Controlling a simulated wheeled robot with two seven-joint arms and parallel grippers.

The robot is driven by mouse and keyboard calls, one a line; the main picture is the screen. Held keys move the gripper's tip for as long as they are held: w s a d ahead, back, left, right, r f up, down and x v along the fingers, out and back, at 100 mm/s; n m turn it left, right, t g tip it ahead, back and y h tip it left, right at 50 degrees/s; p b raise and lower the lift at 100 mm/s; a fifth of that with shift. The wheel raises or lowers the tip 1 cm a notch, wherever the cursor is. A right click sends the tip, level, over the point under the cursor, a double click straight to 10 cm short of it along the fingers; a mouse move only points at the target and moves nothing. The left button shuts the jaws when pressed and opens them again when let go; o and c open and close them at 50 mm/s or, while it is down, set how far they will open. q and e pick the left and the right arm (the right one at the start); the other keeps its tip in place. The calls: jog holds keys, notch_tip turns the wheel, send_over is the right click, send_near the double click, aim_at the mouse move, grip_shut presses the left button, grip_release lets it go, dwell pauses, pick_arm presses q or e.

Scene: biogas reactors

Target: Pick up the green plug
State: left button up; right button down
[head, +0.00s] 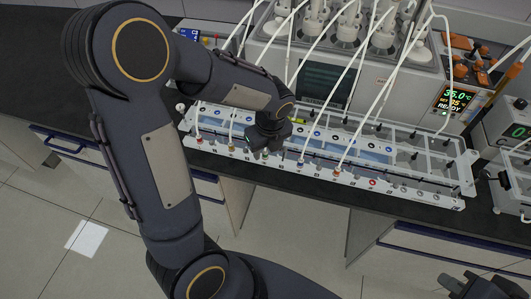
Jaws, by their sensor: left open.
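My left gripper (268,143) points down over the front edge of the white rack (410,195), left of its middle. Its fingers are dark and small in the view. A small greenish spot (265,154) shows right below the gripper at the rack's front row; it may be the green plug, mostly hidden by the gripper. I cannot tell whether the fingers touch it. My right gripper (468,287) is partly in view at the bottom right corner, away from the rack; its opening is not clear.
White tubes run from the reactor unit (400,85) down to the rack. A red plug (372,183) sits in the rack's front row. A display (454,98) stands at the right. The dark bench edge lies in front of the rack, with open floor (290,225) below.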

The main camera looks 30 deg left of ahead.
pick_arm(q)
jog(key=shift+a+f, duration=0.1)
jog(key=shift+f, duration=0.25)
grip_shut()
jog(key=shift+r, duration=0.1)
jog(key=shift+r, duration=0.55)
jog(key=s+a+r+b, duration=0.1)
jog(key=s+a+r, duration=0.2)
jog(key=s+r, duration=0.8)
jog(key=s, duration=0.2)
jog(key=shift+s+r+b, duration=0.35)
jog(key=shift+r+b, duration=0.05)
jog(key=shift+r, duration=0.2)
jog(key=shift+r+p, duration=1.3)
jog(key=shift+p, duration=0.15)
